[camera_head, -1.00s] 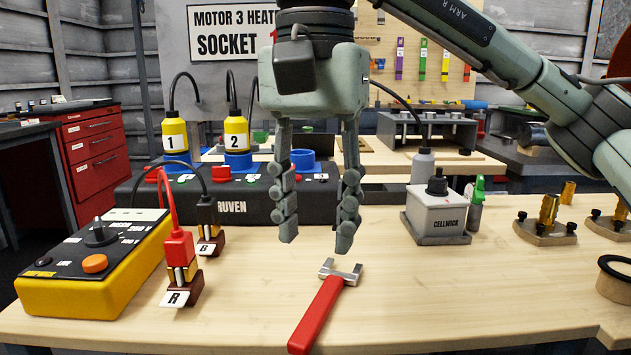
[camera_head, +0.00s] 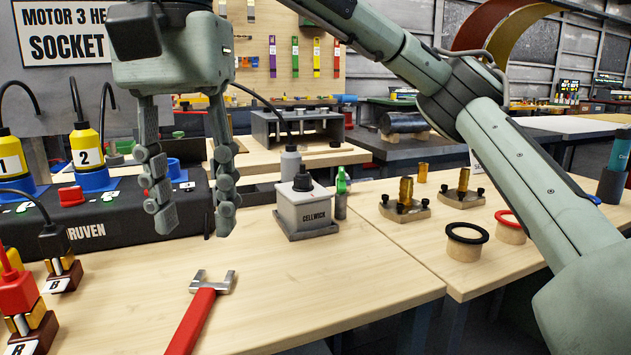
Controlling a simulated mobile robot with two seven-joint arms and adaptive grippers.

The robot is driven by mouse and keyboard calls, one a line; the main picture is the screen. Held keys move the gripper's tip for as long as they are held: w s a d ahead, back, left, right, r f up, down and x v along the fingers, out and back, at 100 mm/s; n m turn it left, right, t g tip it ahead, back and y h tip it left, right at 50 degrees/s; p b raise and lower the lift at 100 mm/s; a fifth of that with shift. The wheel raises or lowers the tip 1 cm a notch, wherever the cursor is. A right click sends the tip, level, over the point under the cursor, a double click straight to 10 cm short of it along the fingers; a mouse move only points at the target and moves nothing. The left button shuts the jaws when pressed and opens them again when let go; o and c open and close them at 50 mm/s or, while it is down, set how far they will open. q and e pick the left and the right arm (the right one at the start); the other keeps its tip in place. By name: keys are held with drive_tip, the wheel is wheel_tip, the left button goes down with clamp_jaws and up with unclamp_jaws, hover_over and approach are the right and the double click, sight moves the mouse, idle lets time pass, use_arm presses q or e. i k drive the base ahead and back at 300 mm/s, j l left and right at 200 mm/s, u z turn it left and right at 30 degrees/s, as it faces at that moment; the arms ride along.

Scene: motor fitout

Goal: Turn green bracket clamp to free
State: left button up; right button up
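My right gripper (camera_head: 194,218) hangs fingers down above the wooden bench. Its two fingers are apart with nothing between them. It is beyond the red-handled wrench (camera_head: 198,310) and left of the grey Cellwick box (camera_head: 304,212). I cannot clearly make out a green bracket clamp. A small green-topped item (camera_head: 341,182) stands just right of the Cellwick box, apart from the gripper; I cannot tell if it is a clamp. Two brass pieces on small bases with black knobs, a nearer one (camera_head: 405,195) and a farther one (camera_head: 463,182), stand farther right. My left gripper is not in view.
The black Druven unit (camera_head: 110,215) with blue sockets lies behind and left of the gripper. Red and black plugs stand at far left. A black-ringed holder (camera_head: 465,241) and a red-ringed one (camera_head: 509,228) are at right.

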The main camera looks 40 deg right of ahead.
sight(341, 188)
drive_tip(key=z, duration=1.2)
